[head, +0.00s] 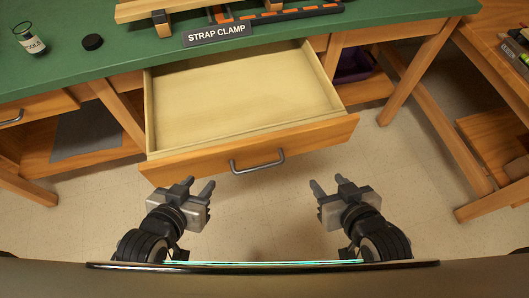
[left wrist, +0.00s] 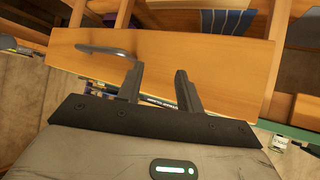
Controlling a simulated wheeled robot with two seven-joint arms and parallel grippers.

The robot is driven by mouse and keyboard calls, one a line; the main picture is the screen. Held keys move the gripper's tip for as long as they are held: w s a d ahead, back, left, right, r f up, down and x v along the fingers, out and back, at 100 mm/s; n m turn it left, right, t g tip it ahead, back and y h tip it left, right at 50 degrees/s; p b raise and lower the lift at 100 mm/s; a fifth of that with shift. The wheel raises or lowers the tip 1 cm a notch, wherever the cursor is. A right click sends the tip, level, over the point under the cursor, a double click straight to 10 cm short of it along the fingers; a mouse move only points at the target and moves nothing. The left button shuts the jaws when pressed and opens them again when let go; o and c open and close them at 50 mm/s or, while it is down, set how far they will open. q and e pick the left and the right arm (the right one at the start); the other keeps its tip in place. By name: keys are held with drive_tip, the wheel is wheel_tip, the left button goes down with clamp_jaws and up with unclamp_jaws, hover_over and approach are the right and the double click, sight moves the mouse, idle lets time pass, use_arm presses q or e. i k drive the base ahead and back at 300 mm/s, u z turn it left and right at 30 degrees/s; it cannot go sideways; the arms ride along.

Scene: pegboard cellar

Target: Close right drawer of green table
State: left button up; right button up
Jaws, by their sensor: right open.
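The green table (head: 130,62) has its right drawer (head: 225,92) pulled well out and empty. Its wooden front (head: 320,140) carries a grey bar handle (head: 257,162). My left gripper (head: 197,185) is open and empty, just in front of and below the left part of the drawer front. My right gripper (head: 327,183) is open and empty, in front of the drawer's right part, apart from it. In the left wrist view the drawer front (left wrist: 220,65) and handle (left wrist: 107,50) show beyond the two spread fingers (left wrist: 157,75). Whether the left fingertips touch the wood cannot be told.
A left drawer (head: 42,106) of the table looks shut. A strap clamp sign (head: 217,33), a black puck (head: 92,42) and a glass jar (head: 30,40) stand on the top. Table legs (head: 410,85) flank the drawer. Another wooden table (head: 495,60) stands at right. The floor ahead is clear.

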sight(212, 114)
drive_tip(key=u, duration=0.4)
drive_tip(key=k, duration=0.95)
drive_tip(key=z, duration=0.5)
drive_tip(key=i, duration=0.35)
